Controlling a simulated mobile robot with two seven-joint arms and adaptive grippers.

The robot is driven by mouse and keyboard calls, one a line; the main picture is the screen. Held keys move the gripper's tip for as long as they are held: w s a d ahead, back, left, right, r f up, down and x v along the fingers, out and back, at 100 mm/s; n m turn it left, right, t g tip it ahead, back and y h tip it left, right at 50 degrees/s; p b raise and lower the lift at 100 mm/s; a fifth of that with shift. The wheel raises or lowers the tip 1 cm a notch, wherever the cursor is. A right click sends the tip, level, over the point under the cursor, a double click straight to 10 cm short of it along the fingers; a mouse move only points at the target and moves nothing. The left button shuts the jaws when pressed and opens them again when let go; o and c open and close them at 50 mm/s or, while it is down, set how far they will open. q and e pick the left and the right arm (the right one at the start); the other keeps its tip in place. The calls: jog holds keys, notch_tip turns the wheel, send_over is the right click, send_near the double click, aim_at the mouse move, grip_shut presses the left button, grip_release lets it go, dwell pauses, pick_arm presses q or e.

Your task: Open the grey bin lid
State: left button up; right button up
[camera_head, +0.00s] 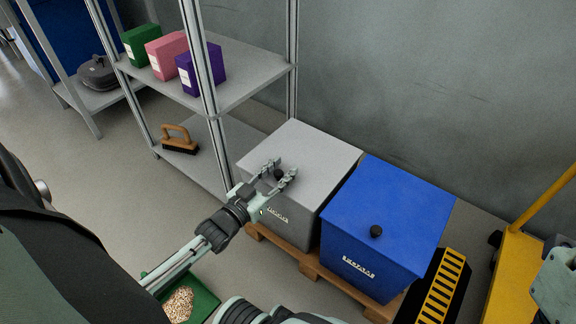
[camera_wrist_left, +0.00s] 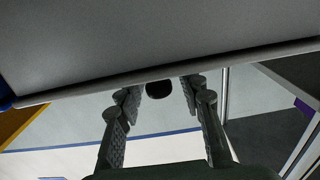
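The grey bin (camera_head: 318,152) stands on a wooden pallet, its flat lid closed. A round black knob (camera_head: 278,174) sits near the lid's front edge. My left gripper (camera_head: 282,170) is open at the lid's front, with one finger on each side of the knob. In the left wrist view the lid (camera_wrist_left: 150,45) fills the top, and the dark knob (camera_wrist_left: 158,90) lies between the spread fingertips (camera_wrist_left: 160,93), with gaps on both sides. My right gripper's fingers are not in view.
A blue bin (camera_head: 395,215) with its own black knob stands close on the right. A metal shelf (camera_head: 245,75) with several boxes stands behind left. A green tray of pellets (camera_head: 180,303) is at the bottom. A yellow frame (camera_head: 515,265) stands at right.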

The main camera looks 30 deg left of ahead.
aim_at(301, 155)
pick_arm(q)
jog(key=shift+w+d, duration=0.1)
jog(key=shift+w, duration=1.25)
grip_shut()
